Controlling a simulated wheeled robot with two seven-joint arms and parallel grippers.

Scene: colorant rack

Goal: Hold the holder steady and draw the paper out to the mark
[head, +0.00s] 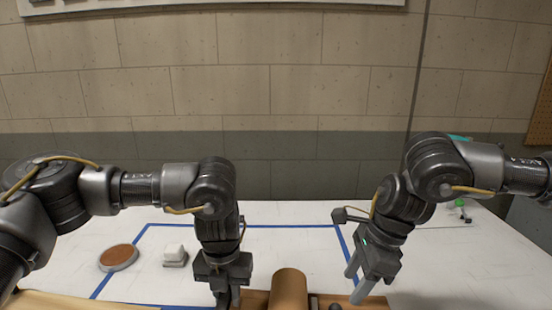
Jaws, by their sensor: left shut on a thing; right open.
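A brown paper roll (289,288) stands out at the bottom centre of the head view, on a wooden holder (256,299) cut off by the lower edge. My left gripper (228,299) points down at the holder's left part and is shut on it; its fingertips are partly hidden. My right gripper (356,284) is open and empty, tilted down to the left, beside the holder's right end. A pale tan surface (70,301) runs along the bottom left; I cannot tell whether it is drawn-out paper. I cannot pick out the mark.
Blue tape lines (270,226) frame part of the white table (460,270). A round brown-topped disc (118,257) and a small white block (175,254) lie at the left. A small green-tipped item (460,204) is at the back right. The right of the table is mostly clear.

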